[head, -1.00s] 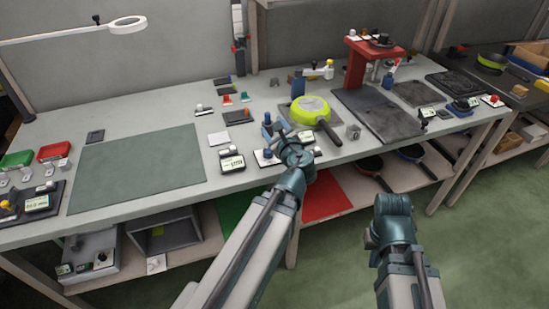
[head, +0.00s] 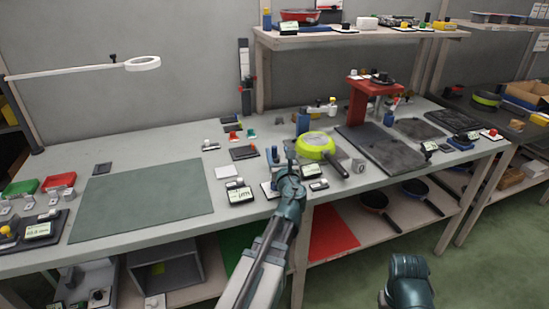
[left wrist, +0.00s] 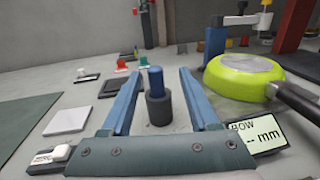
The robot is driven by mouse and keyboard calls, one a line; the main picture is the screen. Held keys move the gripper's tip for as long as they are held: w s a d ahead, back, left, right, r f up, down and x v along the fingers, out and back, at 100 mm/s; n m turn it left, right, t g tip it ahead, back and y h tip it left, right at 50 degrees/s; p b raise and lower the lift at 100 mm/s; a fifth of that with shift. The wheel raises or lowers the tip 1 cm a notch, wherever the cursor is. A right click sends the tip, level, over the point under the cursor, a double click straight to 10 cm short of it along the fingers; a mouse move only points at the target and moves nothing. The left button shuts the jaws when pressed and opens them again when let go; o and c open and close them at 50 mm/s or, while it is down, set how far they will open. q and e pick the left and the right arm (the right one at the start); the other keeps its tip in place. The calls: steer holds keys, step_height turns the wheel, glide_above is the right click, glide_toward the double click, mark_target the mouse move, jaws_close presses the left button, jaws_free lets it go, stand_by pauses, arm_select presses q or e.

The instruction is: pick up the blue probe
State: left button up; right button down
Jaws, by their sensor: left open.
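The blue probe (left wrist: 156,80) is a short upright blue cylinder with a dark grey lower part. In the left wrist view it stands between the two blue fingers of my left gripper, with visible gaps on both sides. In the head view the probe (head: 275,154) shows small, just left of my left gripper (head: 290,152). The left gripper is open and holds nothing. Part of my right arm shows at the bottom of the head view, but its gripper is out of view.
A lime-green pan (left wrist: 243,78) lies close on the right, its dark handle toward the front. A display reading BOW mm (left wrist: 256,134) is by the right finger. A white square (left wrist: 67,121) lies left. The green mat (head: 140,200) is clear.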

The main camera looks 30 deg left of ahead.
arm_select(q)
steer(key=shift+w+a, duration=0.35)
steer(key=shift+w, duration=0.05)
steer(key=x, duration=0.5)
steer(key=shift+a, duration=0.3)
steer(key=shift+s, duration=0.1)
steer(key=shift+c, duration=0.3)
jaws_close()
